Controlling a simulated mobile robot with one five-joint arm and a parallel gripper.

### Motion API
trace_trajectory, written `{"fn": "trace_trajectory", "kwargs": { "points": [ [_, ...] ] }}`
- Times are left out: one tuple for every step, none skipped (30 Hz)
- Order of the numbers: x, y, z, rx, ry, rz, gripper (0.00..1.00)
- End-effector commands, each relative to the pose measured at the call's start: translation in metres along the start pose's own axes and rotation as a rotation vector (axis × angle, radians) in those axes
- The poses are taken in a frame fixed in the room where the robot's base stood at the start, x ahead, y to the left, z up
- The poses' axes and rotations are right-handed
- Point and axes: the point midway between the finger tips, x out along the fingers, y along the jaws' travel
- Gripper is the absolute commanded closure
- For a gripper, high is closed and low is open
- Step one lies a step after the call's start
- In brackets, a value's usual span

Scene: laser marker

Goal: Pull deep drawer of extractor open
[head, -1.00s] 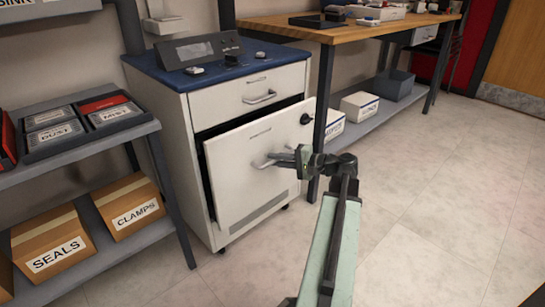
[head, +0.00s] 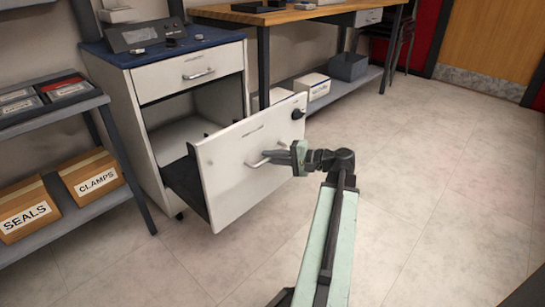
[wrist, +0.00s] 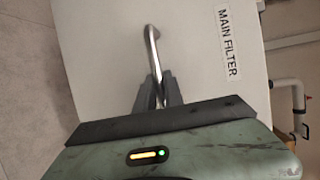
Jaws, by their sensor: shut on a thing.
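The extractor (head: 120,105) is a white cabinet with a blue top. Its deep drawer (head: 225,185) is pulled well out, and the dark drawer side and the hollow inside the cabinet show behind the front. My gripper (head: 275,157) is shut on the drawer's metal handle (head: 256,164). In the wrist view the fingers of my gripper (wrist: 158,92) close around the handle (wrist: 152,48), beside a label reading MAIN FILTER (wrist: 228,42) on the white drawer front. The fingers hide part of the handle.
The shallow upper drawer (head: 165,76) is shut. A grey shelf (head: 75,215) with SEALS (head: 25,210) and CLAMPS (head: 92,177) boxes stands to the left. A wooden bench (head: 290,14) stands behind to the right. The floor (head: 430,180) on the right is clear.

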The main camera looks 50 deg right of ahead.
Motion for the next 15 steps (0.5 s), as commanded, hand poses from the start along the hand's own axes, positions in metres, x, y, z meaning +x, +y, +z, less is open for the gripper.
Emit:
{"fn": "trace_trajectory", "kwargs": {
  "points": [
    [0.0002, -0.0005, -0.0026, 0.000, 0.008, -0.001, 1.00],
    [0.0009, -0.0006, -0.0022, 0.000, 0.006, -0.001, 1.00],
    [0.0016, -0.0008, -0.0016, 0.000, 0.005, -0.001, 1.00],
    [0.0021, -0.0008, -0.0013, 0.000, 0.004, -0.001, 1.00],
    [0.0024, -0.0009, -0.0010, 0.000, 0.003, -0.001, 1.00],
    [0.0028, -0.0009, -0.0006, -0.001, 0.002, -0.001, 1.00],
    [0.0030, -0.0009, -0.0003, -0.001, 0.001, -0.001, 1.00],
    [0.0032, -0.0009, 0.0000, -0.001, 0.001, -0.001, 1.00],
    [0.0034, -0.0009, 0.0003, -0.001, 0.000, -0.001, 1.00],
    [0.0035, -0.0009, 0.0005, -0.001, -0.001, -0.001, 1.00],
    [0.0036, -0.0009, 0.0008, -0.001, -0.002, -0.001, 1.00],
    [0.0038, -0.0008, 0.0010, -0.001, -0.002, 0.000, 1.00],
    [0.0039, -0.0008, 0.0013, -0.001, -0.003, 0.000, 1.00],
    [0.0039, -0.0008, 0.0015, -0.001, -0.004, 0.000, 1.00],
    [0.0040, -0.0007, 0.0018, -0.001, -0.004, 0.000, 1.00]
  ]
}}
